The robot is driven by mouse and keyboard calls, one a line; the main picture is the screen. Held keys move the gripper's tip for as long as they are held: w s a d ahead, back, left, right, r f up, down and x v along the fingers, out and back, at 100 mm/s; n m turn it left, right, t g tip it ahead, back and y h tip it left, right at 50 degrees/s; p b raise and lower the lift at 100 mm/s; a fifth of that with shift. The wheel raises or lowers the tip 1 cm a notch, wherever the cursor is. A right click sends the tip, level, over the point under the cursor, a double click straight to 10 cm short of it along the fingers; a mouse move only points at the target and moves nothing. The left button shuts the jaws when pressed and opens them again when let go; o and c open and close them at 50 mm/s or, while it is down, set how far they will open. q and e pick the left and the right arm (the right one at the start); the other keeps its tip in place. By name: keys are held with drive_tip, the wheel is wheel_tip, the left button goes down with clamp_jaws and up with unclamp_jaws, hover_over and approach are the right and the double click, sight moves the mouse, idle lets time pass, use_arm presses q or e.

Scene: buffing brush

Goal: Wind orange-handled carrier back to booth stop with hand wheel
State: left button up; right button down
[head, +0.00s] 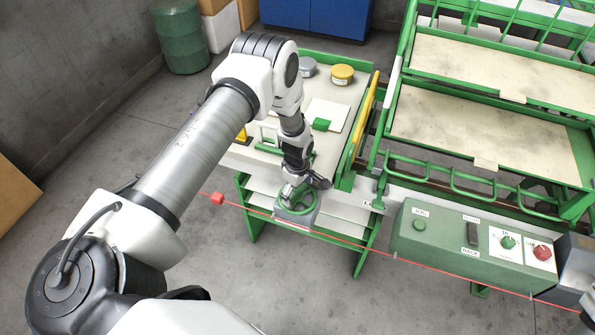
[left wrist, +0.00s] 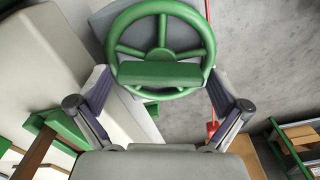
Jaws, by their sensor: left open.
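The green hand wheel (head: 282,211) is on a grey mount at the front of the workbench, in the middle of the head view. In the left wrist view the wheel (left wrist: 160,12) fills the top middle, with spokes and a green block (left wrist: 160,74) across its near side. My left gripper (head: 305,184) is above the wheel, pointing down. Its open fingers (left wrist: 158,88) stand either side of the wheel's near part; I cannot tell whether they touch it. I cannot make out an orange-handled carrier for certain. My right gripper is out of view.
A green control box (head: 450,246) with buttons stands right of the wheel. A red cord (head: 430,266) with a red grip (head: 217,199) runs across the front. A yellow bar (head: 366,112) and green-framed racks (head: 480,130) are behind. Open floor lies front left.

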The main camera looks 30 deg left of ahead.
sight(298, 190)
use_arm(q)
wheel_tip(298, 190, up, 12)
idle(0.4)
idle(0.5)
